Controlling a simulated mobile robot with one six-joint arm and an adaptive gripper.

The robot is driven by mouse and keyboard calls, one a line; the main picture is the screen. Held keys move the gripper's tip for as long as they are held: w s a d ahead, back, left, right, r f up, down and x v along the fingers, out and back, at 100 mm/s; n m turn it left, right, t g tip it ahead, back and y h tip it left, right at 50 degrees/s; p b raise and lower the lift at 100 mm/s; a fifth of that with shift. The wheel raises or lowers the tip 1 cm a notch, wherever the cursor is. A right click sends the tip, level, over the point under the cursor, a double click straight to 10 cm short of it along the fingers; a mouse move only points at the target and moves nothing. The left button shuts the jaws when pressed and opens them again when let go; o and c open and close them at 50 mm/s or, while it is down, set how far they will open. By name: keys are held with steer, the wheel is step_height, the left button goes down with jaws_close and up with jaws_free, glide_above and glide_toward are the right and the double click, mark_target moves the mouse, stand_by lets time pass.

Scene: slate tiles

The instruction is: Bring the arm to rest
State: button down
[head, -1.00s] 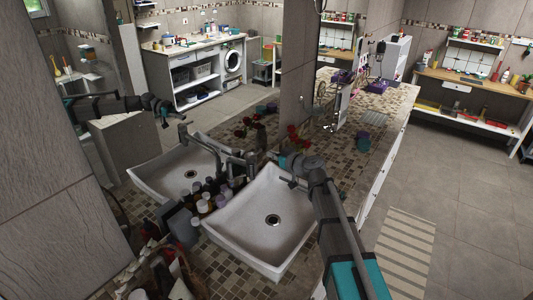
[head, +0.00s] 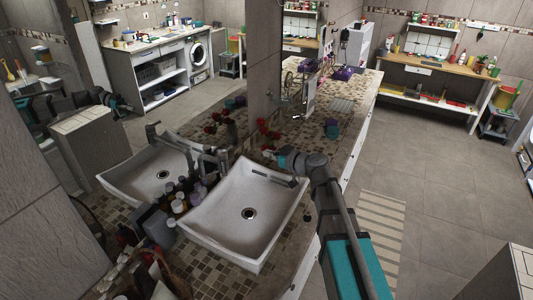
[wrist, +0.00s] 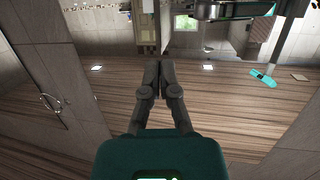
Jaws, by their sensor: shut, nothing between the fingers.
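My arm reaches up from the lower right in the head view, and my gripper (head: 270,154) is at its far end. It is above the tiled counter, by the back right corner of the white sink (head: 222,232). In the wrist view my gripper (wrist: 157,80) points away from the camera with both fingers together. It is shut and empty, with nothing touching the fingertips. In the head view the fingers are small and partly lost against the counter.
Bottles (head: 178,205) crowd the sink's left side. What seems a mirror at left repeats the sink and my arm. The floor (head: 430,190) at right is open, with a striped mat (head: 378,225).

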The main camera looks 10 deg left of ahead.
steer(key=s+d+f+m+g+h+b, duration=0.4)
steer(key=s+d+f+m+h, duration=0.2)
steer(key=s+d+f, duration=0.4)
steer(key=s+d+f+m+g+h+b, duration=0.4)
steer(key=s+d+f+h, duration=0.3)
steer(key=d+f, duration=0.6)
steer(key=s+d+m, duration=0.1)
steer(key=s+d, duration=0.1)
steer(key=d, duration=0.2)
steer(key=shift+s+d+f+m+h+b, duration=0.25)
steer(key=shift+s+m+h+b, duration=0.05)
steer(key=shift+s+m, duration=0.1)
